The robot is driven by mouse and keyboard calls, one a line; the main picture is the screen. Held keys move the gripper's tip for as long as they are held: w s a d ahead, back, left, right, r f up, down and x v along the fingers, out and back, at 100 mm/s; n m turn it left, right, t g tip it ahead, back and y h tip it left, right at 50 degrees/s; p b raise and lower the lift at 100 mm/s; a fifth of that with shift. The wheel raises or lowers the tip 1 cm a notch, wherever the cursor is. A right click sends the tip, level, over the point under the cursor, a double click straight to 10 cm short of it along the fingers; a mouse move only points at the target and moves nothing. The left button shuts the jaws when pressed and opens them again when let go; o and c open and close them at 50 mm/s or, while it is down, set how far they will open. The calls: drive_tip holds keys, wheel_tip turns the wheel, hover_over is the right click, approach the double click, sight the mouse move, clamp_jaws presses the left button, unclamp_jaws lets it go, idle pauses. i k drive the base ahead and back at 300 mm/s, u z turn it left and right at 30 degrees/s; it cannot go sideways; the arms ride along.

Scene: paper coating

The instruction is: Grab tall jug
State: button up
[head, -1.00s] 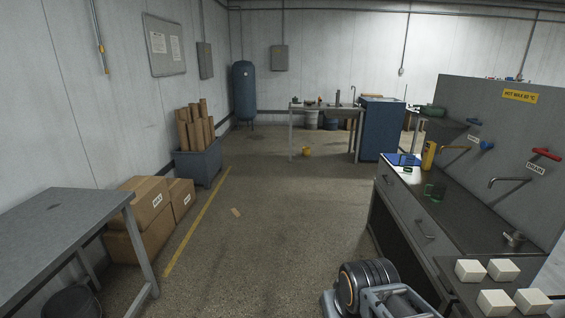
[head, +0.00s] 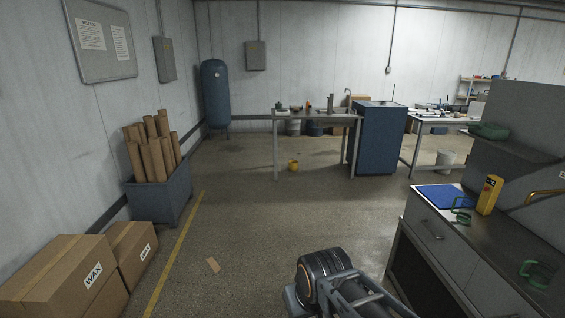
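A tall, narrow grey vessel (head: 330,103) stands upright on the far metal table (head: 276,150); it may be the tall jug, but it is too small to be sure. Small items stand to its left, one of them orange-brown (head: 308,105). On the right counter are two green handled vessels, one by the blue mat (head: 462,215) and one nearer (head: 537,273); neither looks clearly tall. Part of my arm shows at the bottom centre, but my gripper's fingers are not in view.
A blue cabinet (head: 379,140) stands right of the far table. The right counter (head: 470,255) carries a yellow container (head: 489,195). Wax boxes (head: 60,280) and a bin of paper rolls (head: 165,200) line the left.

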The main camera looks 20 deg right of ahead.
sight(470, 200)
drive_tip(key=z, duration=0.2)
drive_tip(key=i, duration=2.1)
drive_tip(key=z, duration=1.45)
drive_tip(key=i, duration=1.35)
drive_tip(key=z, duration=1.35)
drive_tip(key=i, duration=0.55)
drive_tip(key=z, duration=0.2)
